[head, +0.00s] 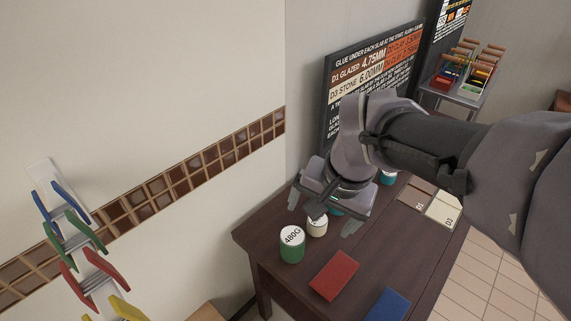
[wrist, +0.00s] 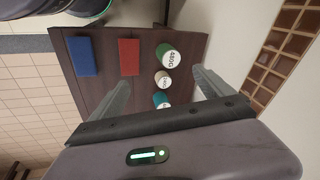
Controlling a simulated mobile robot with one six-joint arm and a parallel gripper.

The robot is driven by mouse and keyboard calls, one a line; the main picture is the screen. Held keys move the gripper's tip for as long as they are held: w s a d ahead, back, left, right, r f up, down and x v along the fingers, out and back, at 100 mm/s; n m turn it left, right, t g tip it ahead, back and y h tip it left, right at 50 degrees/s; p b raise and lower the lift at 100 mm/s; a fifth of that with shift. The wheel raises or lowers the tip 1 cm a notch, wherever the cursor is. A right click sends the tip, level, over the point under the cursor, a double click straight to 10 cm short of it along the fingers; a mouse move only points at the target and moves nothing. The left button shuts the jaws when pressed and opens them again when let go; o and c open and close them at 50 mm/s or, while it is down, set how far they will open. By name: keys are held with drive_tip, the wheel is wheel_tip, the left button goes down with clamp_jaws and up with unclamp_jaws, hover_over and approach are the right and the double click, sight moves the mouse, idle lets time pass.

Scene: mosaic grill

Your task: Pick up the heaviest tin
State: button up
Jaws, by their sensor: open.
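A green tin (head: 292,247) with a white lid marked 480G stands near the table's left end; it also shows in the wrist view (wrist: 168,54). Next to it stands a cream tin (head: 317,229), also seen in the wrist view (wrist: 162,80). A teal tin (wrist: 161,101) comes after it in the row, mostly hidden by my gripper in the head view. The cream and teal lid marks are too small to read surely. My gripper (head: 322,216) is open and empty above the tins; in the wrist view its fingers lie either side of the row.
A red block (head: 334,275) and a blue block (head: 388,305) lie on the dark table (head: 275,280) toward its front. Tiles marked D1 (head: 416,199) and D3 (head: 443,210) lie to the right. Another teal item (head: 389,178) is partly hidden behind my arm. A text board (head: 345,70) stands behind.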

drive_tip(key=w+a+f+g, duration=0.1)
drive_tip(key=w+a+f, duration=0.1)
drive_tip(key=w+f, duration=0.3)
drive_tip(key=m+g+h, duration=0.1)
drive_tip(key=g, duration=0.1)
approach(290, 237)
wheel_tip(290, 237, down, 11)
drive_tip(key=b, duration=0.4)
drive_tip(key=shift+a+f+b, duration=0.15)
drive_tip(key=shift+b, duration=0.15)
drive_tip(key=f+b, duration=0.1)
drive_tip(key=f, duration=0.1)
drive_tip(key=f+b, duration=0.2)
drive_tip(key=f, duration=0.1)
drive_tip(key=shift+w+d+f, duration=0.3)
drive_tip(key=shift+w+d, duration=0.05)
drive_tip(key=shift+d, duration=0.05)
drive_tip(key=shift+r, duration=0.2)
drive_tip(key=shift+c, duration=0.4)
clamp_jaws()
